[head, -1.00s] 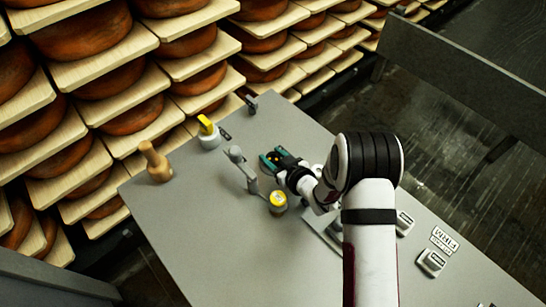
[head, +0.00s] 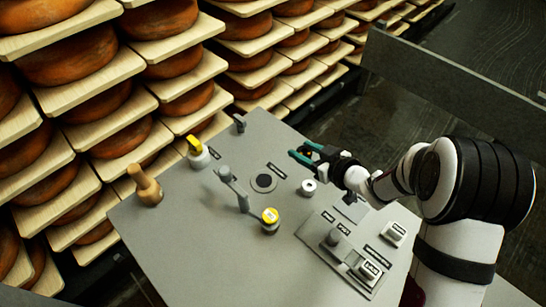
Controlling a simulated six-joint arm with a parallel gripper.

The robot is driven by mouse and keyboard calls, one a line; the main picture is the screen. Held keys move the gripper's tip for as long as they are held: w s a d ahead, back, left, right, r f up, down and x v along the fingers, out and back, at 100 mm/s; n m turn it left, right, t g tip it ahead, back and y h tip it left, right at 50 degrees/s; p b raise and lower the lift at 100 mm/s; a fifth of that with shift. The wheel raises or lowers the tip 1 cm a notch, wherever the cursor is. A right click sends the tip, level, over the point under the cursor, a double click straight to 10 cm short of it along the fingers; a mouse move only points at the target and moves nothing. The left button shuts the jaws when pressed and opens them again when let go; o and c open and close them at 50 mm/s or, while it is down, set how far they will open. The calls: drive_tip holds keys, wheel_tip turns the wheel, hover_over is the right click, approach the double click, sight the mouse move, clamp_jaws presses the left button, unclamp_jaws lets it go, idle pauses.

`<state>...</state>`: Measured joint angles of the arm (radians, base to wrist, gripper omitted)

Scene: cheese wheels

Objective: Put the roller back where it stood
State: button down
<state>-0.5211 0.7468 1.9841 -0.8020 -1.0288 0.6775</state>
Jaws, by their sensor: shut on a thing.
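My gripper (head: 306,156), with teal fingertips, is above the grey table, right of and beyond a dark round spot (head: 264,182) with a label beside it. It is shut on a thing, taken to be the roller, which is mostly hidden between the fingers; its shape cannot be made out. A short white cylinder with a dark centre (head: 308,187) stands on the table just below the gripper in the picture.
A wooden peg (head: 147,187) and a yellow-handled valve (head: 198,152) are at the left. A control plate (head: 318,240) lies at front right. Cheese shelves line the back.

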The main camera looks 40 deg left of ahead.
drive_tip(key=w+a, duration=0.3)
drive_tip(key=a, duration=0.4)
hover_over(252, 154)
drive_tip(key=f, duration=0.6)
drive_tip(key=shift+w+d+f, duration=0.15)
drive_tip(key=shift+d+f, duration=0.15)
drive_tip(key=shift+f, duration=0.05)
drive_tip(key=shift+a+f, duration=0.2)
drive_tip(key=shift+f, duration=0.9)
drive_tip(key=shift+a+f, duration=0.15)
drive_tip(key=shift+f, duration=0.95)
drive_tip(key=shift+c, duration=1.8)
unclamp_jaws()
drive_tip(key=shift+f, duration=0.15)
